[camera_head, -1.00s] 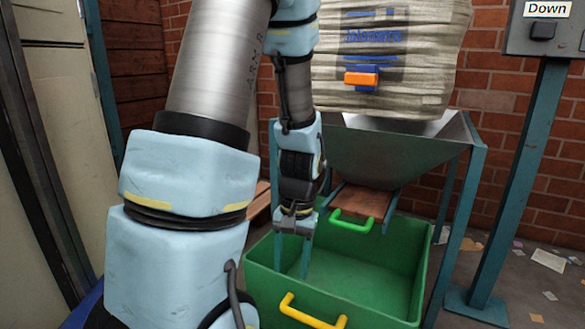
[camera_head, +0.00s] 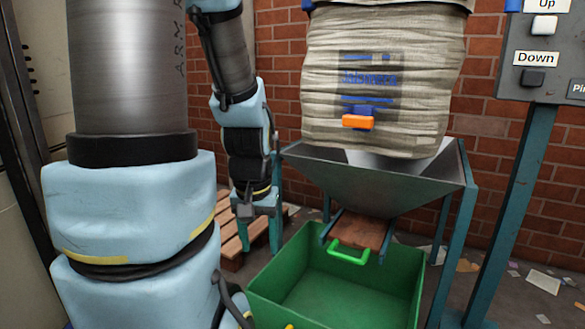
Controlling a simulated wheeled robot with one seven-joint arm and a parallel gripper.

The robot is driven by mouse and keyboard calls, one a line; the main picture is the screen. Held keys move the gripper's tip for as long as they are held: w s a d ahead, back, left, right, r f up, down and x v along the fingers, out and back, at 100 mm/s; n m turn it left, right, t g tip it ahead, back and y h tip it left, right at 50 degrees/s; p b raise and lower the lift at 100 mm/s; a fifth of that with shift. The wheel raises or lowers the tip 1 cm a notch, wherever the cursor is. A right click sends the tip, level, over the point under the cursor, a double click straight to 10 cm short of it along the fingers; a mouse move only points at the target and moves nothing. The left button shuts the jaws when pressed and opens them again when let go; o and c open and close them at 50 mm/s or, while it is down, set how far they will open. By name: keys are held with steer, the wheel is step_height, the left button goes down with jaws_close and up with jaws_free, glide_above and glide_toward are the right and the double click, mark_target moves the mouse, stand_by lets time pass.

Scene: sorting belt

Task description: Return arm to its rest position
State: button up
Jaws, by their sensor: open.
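My gripper (camera_head: 260,232) hangs from my blue-and-grey arm left of the middle of the view, fingers pointing down. Its two teal fingers stand apart with nothing seen between them. It is left of the hopper and beside the green bin's back left corner in the picture. The green bin (camera_head: 395,296) is on the floor, and the part of it that shows looks empty. A metal hopper (camera_head: 420,190) stands behind the bin, with a brown slide plate with a green handle (camera_head: 348,257) under it.
A beige bulk bag (camera_head: 425,90) with an orange clip (camera_head: 357,122) hangs over the hopper. A control panel (camera_head: 548,55) with Up and Down buttons is at the upper right on a teal post (camera_head: 517,190). A wooden pallet (camera_head: 229,235) lies behind my gripper. Paper scraps litter the floor.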

step_height(320, 180, up, 24)
steer(key=p, duration=2.2)
